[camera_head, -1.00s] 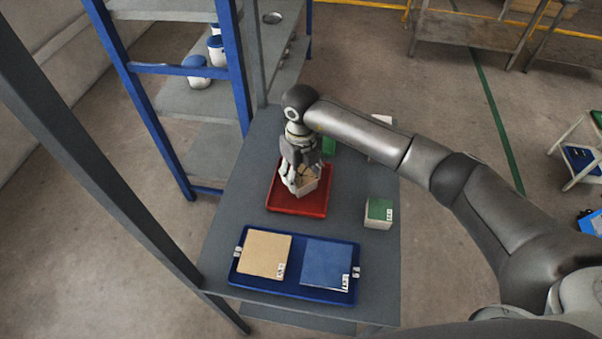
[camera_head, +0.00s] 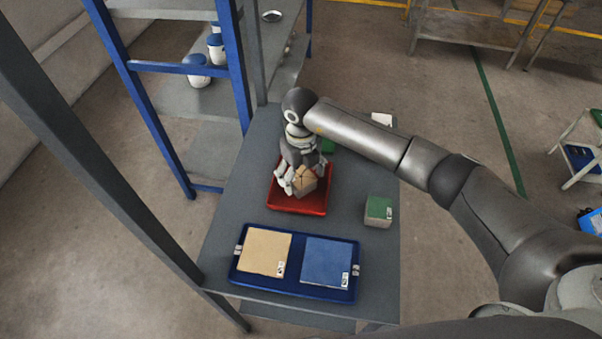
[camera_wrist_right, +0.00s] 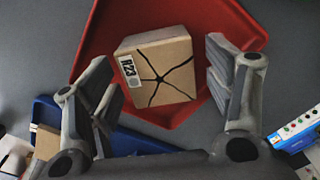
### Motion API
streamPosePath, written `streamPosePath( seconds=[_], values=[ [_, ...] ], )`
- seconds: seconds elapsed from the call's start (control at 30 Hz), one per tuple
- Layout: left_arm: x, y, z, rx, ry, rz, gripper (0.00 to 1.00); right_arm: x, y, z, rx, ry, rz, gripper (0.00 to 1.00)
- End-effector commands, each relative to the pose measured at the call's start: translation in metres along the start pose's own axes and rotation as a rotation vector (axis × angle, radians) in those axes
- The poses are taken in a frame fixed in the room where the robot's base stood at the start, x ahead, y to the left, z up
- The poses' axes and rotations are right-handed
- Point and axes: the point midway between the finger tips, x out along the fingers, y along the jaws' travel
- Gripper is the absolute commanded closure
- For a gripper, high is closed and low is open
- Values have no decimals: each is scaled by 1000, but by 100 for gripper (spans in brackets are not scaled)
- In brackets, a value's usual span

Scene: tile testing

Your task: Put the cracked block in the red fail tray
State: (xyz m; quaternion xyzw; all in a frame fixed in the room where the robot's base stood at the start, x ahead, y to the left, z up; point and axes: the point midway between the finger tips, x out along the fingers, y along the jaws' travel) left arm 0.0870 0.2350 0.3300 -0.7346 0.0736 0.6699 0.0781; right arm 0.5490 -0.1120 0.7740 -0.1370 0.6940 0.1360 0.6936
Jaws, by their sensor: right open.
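The cracked block (camera_head: 308,182) is a tan cube with dark cracks across its top. It sits in the red fail tray (camera_head: 298,204) on the grey table. In the right wrist view the block (camera_wrist_right: 160,72) shows its label, R23, and lies inside the red tray (camera_wrist_right: 208,18). My right gripper (camera_head: 297,180) is low over the tray at the block. In the right wrist view its fingers (camera_wrist_right: 162,82) are spread, one on each side of the block, with gaps visible on both sides. My left gripper is not in view.
A blue tray (camera_head: 292,289) with a tan tile (camera_head: 264,252) and a blue tile (camera_head: 326,262) lies at the table's front. A green-topped block (camera_head: 378,211) stands to the right. Another green item (camera_head: 328,146) is partly hidden behind my gripper. A blue-framed shelf (camera_head: 183,68) stands at the left.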

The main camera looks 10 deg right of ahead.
Motion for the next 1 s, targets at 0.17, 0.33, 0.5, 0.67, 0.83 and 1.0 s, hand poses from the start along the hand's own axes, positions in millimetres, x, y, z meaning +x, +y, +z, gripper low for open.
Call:
streamPosePath(
  seconds=[0.17,0.33,0.5,0.67,0.83,1.0],
  values=[
    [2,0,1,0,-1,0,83,-25,-1,1,-1,-6,-2,25],
    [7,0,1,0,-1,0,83,-63,0,2,-1,-7,-1,25],
    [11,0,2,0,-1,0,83,-97,0,1,0,-6,-1,25],
    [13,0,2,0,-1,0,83,-115,0,1,0,-2,0,25],
    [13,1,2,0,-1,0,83,-122,0,0,0,0,0,25],
    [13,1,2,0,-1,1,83,-122,0,0,0,0,0,25]
  ],
)
